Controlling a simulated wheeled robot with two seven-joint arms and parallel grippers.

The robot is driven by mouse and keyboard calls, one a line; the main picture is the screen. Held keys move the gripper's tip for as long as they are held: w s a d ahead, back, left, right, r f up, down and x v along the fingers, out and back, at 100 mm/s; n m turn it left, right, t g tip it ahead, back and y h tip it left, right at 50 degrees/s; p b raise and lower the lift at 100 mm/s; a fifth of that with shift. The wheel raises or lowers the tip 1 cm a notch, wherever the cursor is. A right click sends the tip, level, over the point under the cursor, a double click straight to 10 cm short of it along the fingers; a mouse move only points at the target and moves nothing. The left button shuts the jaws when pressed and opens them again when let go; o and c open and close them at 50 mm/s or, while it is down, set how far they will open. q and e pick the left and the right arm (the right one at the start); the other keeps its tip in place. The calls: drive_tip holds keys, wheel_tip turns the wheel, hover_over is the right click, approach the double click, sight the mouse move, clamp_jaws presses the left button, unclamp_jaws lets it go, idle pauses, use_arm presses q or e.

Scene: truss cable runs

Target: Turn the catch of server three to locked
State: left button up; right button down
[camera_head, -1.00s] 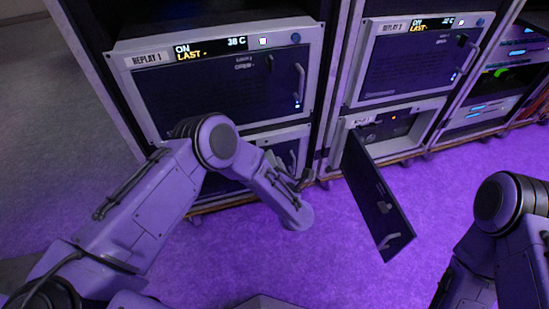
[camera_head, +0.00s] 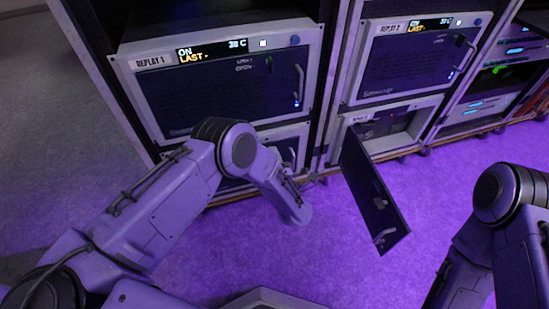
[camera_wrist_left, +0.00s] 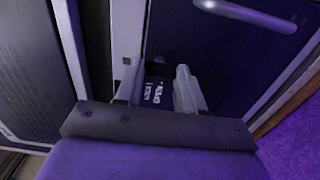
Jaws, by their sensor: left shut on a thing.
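In the left wrist view my left gripper (camera_wrist_left: 158,88) reaches to a dark server door (camera_wrist_left: 205,55) with a metal handle (camera_wrist_left: 245,13). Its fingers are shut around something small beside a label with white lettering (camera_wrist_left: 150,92). This appears to be the catch; its shape and turn angle are hidden between the fingers. In the head view the lower left server (camera_head: 290,150), under the one marked REPLAY 1, is largely covered by my left arm. Its number is not readable. My left gripper is mostly hidden there behind the wrist. My right gripper is out of view.
The REPLAY 1 server (camera_head: 225,85) is closed above. Right of it stands a closed REPLAY 2 server (camera_head: 410,65). Below that, an open door (camera_head: 375,195) hangs out over the purple floor. My right arm is at the lower right. The floor between is clear.

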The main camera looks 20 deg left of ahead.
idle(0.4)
use_arm(q)
drive_tip(key=o, duration=1)
drive_tip(key=shift+o, duration=0.2)
drive_tip(key=p+v, duration=0.2)
drive_tip(key=v, duration=0.8)
drive_tip(key=shift+s+d+p, duration=0.2)
drive_tip(key=shift+d+p, duration=0.05)
drive_tip(key=shift+p, duration=0.05)
